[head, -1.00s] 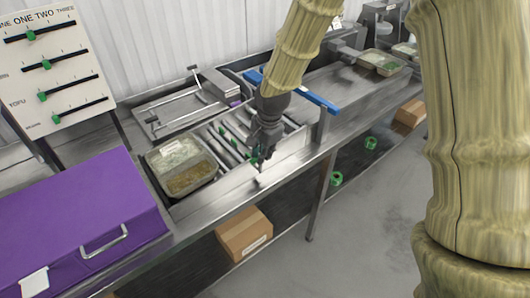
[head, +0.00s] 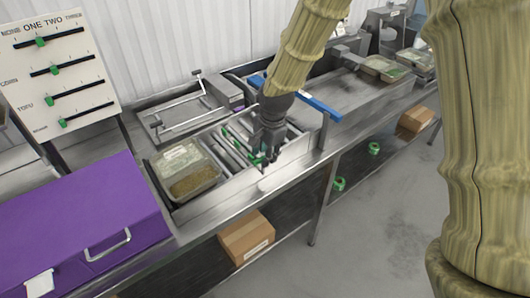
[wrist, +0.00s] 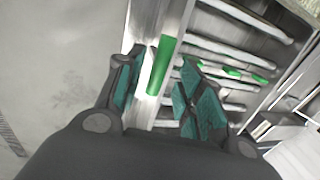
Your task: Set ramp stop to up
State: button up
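A green handle (wrist: 160,64) on a pale bar shows in the wrist view, between the two fingers of my gripper (wrist: 158,92). I take it to be the ramp stop; whether it is up or down I cannot tell. The fingers are apart, with teal pads on either side of the handle, and gaps seem to show beside it. In the head view my gripper (head: 262,160) points down at the front edge of the roller section (head: 222,152), close to green parts there. The fingertips are small and partly hidden in that view.
A tray with grain (head: 193,182) sits left of the rollers. A purple case (head: 80,222) and a slider panel (head: 55,75) stand further left. A blue bar (head: 318,104) lies right of my arm. A cardboard box (head: 247,238) is on the shelf below. Floor at right is open.

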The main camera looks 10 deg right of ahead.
notch_tip(320, 180, up, 12)
jog(key=s, duration=0.2)
jog(key=shift+d, duration=0.45)
jog(key=shift+s+f, duration=0.1)
dwell(0.3)
